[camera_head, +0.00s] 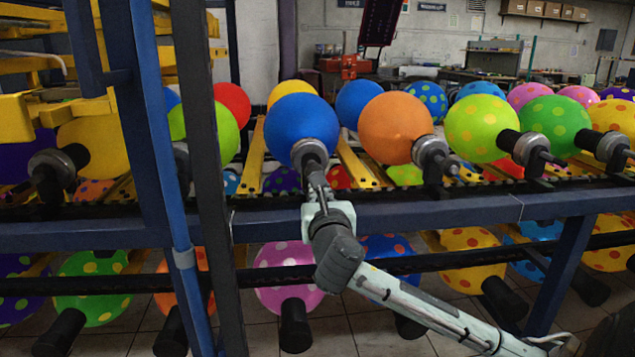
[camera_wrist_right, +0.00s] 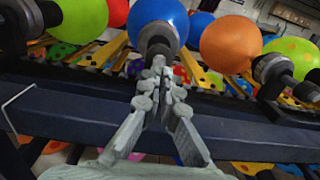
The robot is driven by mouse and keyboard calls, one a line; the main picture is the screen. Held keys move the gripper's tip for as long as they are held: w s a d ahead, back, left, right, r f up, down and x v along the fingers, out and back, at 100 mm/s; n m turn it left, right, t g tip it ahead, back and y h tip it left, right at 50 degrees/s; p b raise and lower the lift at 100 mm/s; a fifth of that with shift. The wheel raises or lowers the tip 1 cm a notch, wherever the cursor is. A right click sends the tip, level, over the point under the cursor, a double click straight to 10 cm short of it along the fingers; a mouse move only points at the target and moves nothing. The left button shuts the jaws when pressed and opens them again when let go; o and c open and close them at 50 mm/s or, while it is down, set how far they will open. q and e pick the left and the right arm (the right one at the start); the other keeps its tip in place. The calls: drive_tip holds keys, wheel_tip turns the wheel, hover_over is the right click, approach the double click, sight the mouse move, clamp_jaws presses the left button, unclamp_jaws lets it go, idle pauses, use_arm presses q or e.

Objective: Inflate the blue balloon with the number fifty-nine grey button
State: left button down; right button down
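A plain blue balloon (camera_head: 301,124) sits in the middle of the rack's upper row, on a dark nozzle with a grey collar (camera_head: 309,151). It also shows in the right wrist view (camera_wrist_right: 160,18), with its nozzle (camera_wrist_right: 157,45) below it. My right gripper (camera_head: 316,176) is at the front end of this nozzle. In the right wrist view its fingers (camera_wrist_right: 161,72) come together at the nozzle end, with nothing visible held between them. Whether the tips touch the nozzle cannot be told. No grey button or number fifty-nine can be made out; the fingers cover the nozzle's front. My left gripper is not in view.
Neighbouring balloons are orange (camera_head: 396,128) to the right and green (camera_head: 211,133) to the left. A blue rail (camera_head: 420,215) runs below the nozzles. Dark and blue posts (camera_head: 207,180) stand left of my arm. More balloons hang on a lower row.

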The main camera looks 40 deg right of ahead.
drive_tip(key=shift+v, duration=1.2)
